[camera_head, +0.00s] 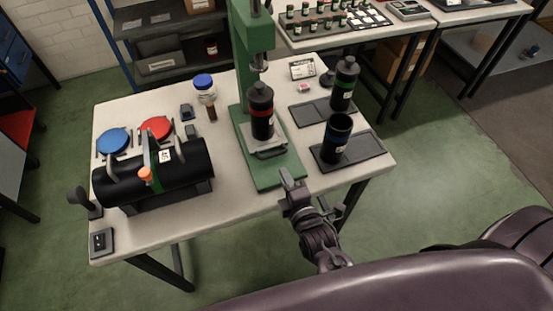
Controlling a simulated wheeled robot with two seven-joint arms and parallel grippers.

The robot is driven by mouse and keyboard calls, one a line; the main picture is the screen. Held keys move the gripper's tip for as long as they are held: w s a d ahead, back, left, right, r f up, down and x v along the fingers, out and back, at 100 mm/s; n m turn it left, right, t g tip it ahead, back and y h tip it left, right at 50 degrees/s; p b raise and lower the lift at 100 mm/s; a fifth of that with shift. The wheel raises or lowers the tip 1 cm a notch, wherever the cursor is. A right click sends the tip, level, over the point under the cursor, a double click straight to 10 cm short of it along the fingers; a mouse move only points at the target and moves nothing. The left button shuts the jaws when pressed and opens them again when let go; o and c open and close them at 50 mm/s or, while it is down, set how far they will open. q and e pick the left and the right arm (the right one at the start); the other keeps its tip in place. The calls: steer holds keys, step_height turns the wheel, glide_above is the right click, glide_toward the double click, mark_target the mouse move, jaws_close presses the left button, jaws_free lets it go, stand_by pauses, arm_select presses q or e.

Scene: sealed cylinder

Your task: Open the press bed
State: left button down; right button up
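The green press (241,60) stands on the white worktable. A dark cylinder with a red band (261,113) stands upright on the press bed (268,153), under the press head. The bed has a light metal plate at its front. My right gripper (293,181) is at the table's front edge, just in front of the press base and apart from the bed. It is small in view, and I cannot tell whether its fingers are open or shut. My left gripper is not in view.
A black horizontal drum (187,171) with an orange knob lies left of the press. Blue (114,141) and red (156,128) round lids lie behind it. A green-banded cylinder (344,84) and an open blue-banded cylinder (336,139) stand on trays at right.

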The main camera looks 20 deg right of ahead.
mark_target(277, 167)
steer(key=p+x, duration=0.1)
steer(key=x, duration=0.6)
steer(key=shift+w, duration=0.35)
jaws_close()
steer(key=shift+s, duration=0.1)
